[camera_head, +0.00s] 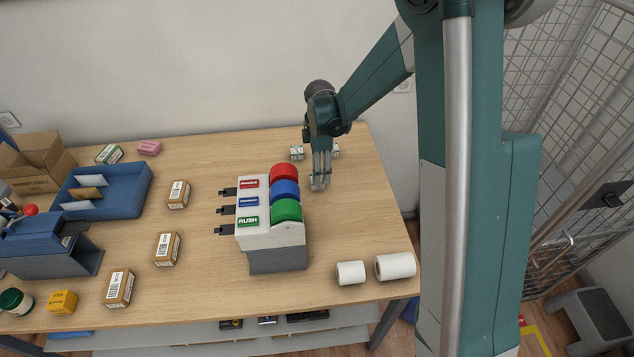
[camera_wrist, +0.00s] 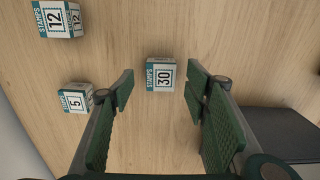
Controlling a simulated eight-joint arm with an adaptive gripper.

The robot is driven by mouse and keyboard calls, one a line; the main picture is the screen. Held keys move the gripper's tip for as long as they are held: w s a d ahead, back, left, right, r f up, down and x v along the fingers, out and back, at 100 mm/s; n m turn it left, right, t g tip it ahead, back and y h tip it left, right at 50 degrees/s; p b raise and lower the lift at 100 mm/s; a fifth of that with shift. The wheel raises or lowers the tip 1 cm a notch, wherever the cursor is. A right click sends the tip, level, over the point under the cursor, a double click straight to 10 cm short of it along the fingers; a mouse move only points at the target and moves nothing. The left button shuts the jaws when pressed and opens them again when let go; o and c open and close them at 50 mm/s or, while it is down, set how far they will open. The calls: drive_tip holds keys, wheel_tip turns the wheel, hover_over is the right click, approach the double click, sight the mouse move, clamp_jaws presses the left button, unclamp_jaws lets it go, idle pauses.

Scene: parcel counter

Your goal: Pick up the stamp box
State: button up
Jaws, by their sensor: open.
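Three small white-and-teal stamp boxes show in the wrist view. The one marked 30 (camera_wrist: 160,74) lies between the fingertips of my gripper (camera_wrist: 160,92), with a gap on both sides. The ones marked 12 (camera_wrist: 57,19) and 5 (camera_wrist: 75,98) lie to the left, outside the fingers. In the head view my gripper (camera_head: 320,186) points down over the back right of the table. Two small boxes (camera_head: 297,153) (camera_head: 336,150) show behind it; another at the fingertips is mostly hidden. My gripper is open and empty.
A label dispenser (camera_head: 270,237) with red, blue and green rolls stands just in front of my gripper. Two white rolls (camera_head: 395,266) lie at the front right. Several brown parcels (camera_head: 166,249) and a blue tray (camera_head: 137,192) are to the left. The table (camera_head: 370,190) is clear right of my gripper.

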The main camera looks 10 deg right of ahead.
drive_tip(key=shift+s+f, duration=0.1)
drive_tip(key=shift+f, duration=2.35)
drive_tip(key=c, duration=1)
